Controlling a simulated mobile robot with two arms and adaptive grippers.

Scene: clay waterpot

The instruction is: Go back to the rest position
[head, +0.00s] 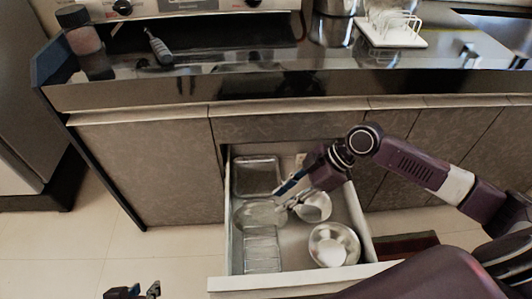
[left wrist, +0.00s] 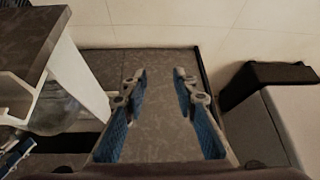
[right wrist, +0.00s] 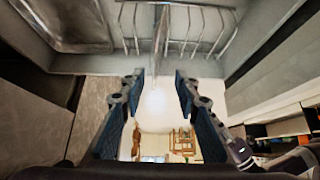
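My right gripper (head: 284,196) is over the open drawer (head: 219,262) in the head view, above its left-middle part. Its two blue-padded fingers stand apart in the right wrist view (right wrist: 159,82), with nothing visibly clasped between them. My left gripper (head: 132,292) shows only in part at the bottom edge of the head view, left of the drawer. In the left wrist view (left wrist: 160,80) its fingers are spread and empty, with a grey panel behind them. No waterpot is clearly visible.
The drawer holds a clear rectangular dish (head: 257,175), a wire-like rack (head: 262,252) and metal bowls (head: 333,232) (head: 318,213). The dark counter (head: 230,90) above holds a jar (head: 80,38), a grey-handled tool (head: 158,46) and a white rack (head: 392,36). Floor left of the drawer is clear.

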